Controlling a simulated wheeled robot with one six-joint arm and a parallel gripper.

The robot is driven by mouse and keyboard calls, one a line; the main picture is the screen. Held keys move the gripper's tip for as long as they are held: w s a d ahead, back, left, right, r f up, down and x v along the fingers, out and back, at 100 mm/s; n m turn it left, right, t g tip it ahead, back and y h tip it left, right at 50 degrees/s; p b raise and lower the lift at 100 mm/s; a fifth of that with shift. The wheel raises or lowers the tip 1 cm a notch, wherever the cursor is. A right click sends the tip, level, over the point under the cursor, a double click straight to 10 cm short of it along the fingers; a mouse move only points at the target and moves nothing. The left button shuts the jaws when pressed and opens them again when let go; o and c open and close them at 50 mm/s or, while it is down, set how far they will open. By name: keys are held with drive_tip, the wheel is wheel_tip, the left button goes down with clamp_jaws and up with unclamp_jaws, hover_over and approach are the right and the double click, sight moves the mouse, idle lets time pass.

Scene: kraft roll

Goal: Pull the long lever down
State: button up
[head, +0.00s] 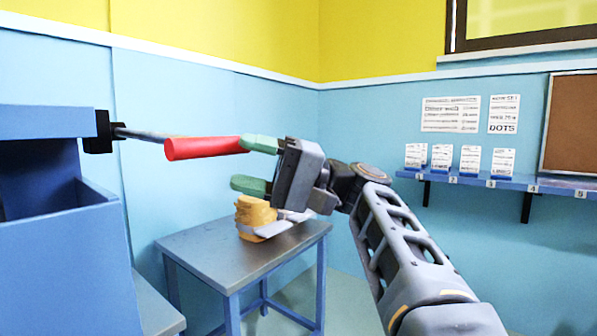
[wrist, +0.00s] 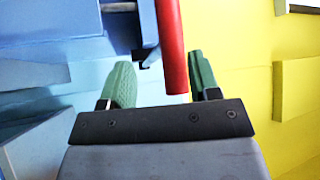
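The long lever has a red grip (head: 205,148) on a metal rod that runs left to a black pivot (head: 103,132) on the blue machine. The upper finger overlaps the red end in the head view. In the wrist view the red grip (wrist: 172,50) shows between the open fingers, close to the right finger (wrist: 203,75) and away from the left. I cannot tell whether they touch.
The blue machine (head: 60,260) with an open bin stands at the left. A grey-topped table (head: 200,245) below my gripper holds a tan object (head: 254,213). A blue shelf (head: 510,182) with white cards is on the right wall. Open space lies below the lever.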

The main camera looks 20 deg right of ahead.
drive_tip(key=p+v, duration=0.2)
drive_tip(key=v, duration=0.8)
drive_tip(key=shift+d, duration=0.3)
drive_tip(key=w+a+f+m+h+p, duration=0.1)
drive_tip(key=a+m+h+p, duration=0.25)
drive_tip(key=p, duration=0.45)
drive_tip(key=w+a+m+h+p, duration=0.2)
drive_tip(key=a+h+p, duration=0.25)
drive_tip(key=p, duration=0.35)
drive_tip(key=s+d+f+n+h+p, duration=0.1)
drive_tip(key=s+n+h+p, duration=0.1)
drive_tip(key=h+p, duration=0.4)
drive_tip(key=s+d+f+n+g+h+p, duration=0.1)
drive_tip(key=s+h+p, duration=0.4)
drive_tip(key=p, duration=0.9)
drive_tip(key=shift+d+n+h, duration=0.7)
drive_tip(key=shift+d+n, duration=0.05)
drive_tip(key=shift+n, duration=0.4)
